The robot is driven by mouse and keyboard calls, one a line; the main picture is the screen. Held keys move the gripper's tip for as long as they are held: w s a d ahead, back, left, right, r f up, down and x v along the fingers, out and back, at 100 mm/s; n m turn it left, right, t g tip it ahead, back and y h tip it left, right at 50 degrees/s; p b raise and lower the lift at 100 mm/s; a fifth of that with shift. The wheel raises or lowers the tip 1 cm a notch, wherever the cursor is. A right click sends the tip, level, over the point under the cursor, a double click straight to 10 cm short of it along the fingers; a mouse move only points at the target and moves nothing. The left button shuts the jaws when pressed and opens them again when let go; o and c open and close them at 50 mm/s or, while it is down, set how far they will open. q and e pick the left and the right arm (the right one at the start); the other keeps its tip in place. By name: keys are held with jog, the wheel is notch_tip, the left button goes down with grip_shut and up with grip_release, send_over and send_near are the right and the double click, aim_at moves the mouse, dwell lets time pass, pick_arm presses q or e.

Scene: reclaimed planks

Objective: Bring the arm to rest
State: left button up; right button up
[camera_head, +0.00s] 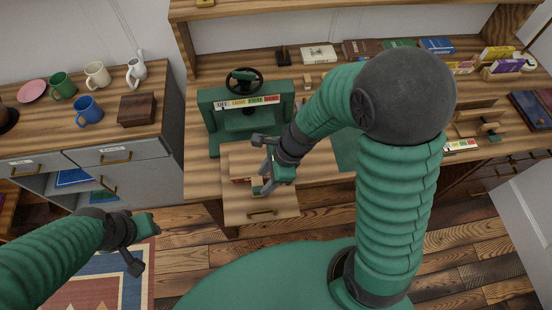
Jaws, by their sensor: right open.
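My right arm reaches forward, and its gripper (265,183) is open above a pulled-out wooden drawer (262,209) at the front of the desk. A few small items lie in the drawer, partly hidden by the gripper; I cannot tell whether it touches them. Its fingers hold nothing that I can see. My left gripper (146,240) is at the lower left, above the floor and rug, away from the furniture. I cannot tell whether its jaws are open or shut. My right arm hides the middle of the desk.
A green stand (213,99) with a dark wheel is on the desk (200,165) behind the drawer. Books (318,55) line the desk's back. The left cabinet (35,135) carries mugs (88,111) and a wooden box (137,109); its lower door stands open. Floor shows between the furniture.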

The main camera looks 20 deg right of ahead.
jog(key=s+d+r+n+h+p, duration=0.1)
jog(key=d+r+n+h, duration=0.1)
jog(key=n, duration=0.8)
jog(key=s+d+r+n+t+h+p, duration=0.1)
jog(key=d+r+n, duration=0.3)
jog(key=n, duration=0.7)
jog(key=shift+s+d+r+h, duration=0.15)
jog(key=shift+s+r+h, duration=0.55)
jog(key=shift+r, duration=0.2)
jog(key=shift+w, duration=0.1)
